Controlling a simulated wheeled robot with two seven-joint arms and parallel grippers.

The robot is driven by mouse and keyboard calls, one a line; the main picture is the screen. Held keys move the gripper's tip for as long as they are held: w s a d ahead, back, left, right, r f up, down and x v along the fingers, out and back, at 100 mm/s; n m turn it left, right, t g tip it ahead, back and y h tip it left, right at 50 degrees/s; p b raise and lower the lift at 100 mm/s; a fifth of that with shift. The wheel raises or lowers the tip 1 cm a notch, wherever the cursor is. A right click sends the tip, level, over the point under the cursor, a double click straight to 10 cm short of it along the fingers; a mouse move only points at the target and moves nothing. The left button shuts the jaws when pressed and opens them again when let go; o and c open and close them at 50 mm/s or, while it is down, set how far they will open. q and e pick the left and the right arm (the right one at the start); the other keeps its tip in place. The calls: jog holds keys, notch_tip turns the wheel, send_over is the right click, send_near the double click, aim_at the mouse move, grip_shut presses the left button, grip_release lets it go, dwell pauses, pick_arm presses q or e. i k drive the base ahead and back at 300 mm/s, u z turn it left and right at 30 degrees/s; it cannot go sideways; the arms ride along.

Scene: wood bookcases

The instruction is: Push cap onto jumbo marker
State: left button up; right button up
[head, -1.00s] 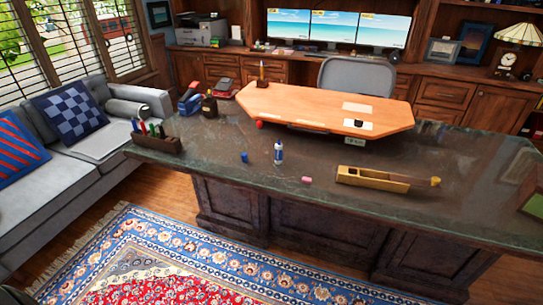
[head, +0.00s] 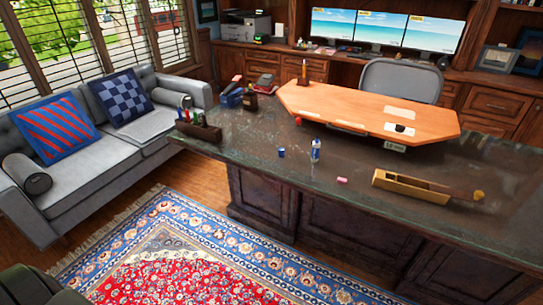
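A jumbo marker (head: 316,150) with a blue and white body stands upright near the front edge of the dark stone desk top (head: 245,145). A small blue piece that looks like its cap (head: 281,153) sits on the desk just to its left, apart from it. Neither of my grippers shows in the head view.
A pink eraser-like block (head: 342,181) and a long wooden box (head: 425,189) lie to the right. A dark holder with markers (head: 199,131) stands at the desk's left end. A sofa (head: 95,155) is at left; a patterned rug (head: 205,250) lies in front.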

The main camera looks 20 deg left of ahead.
aim_at(317, 144)
jog(key=u, duration=0.5)
jog(key=k, duration=0.6)
jog(key=u, duration=0.85)
jog(key=i, duration=0.65)
jog(key=u, duration=0.55)
jog(key=i, duration=1.15)
jog(key=z, duration=0.4)
jog(key=i, duration=0.7)
jog(key=z, duration=1.2)
jog(key=i, duration=0.55)
jog(key=z, duration=0.55)
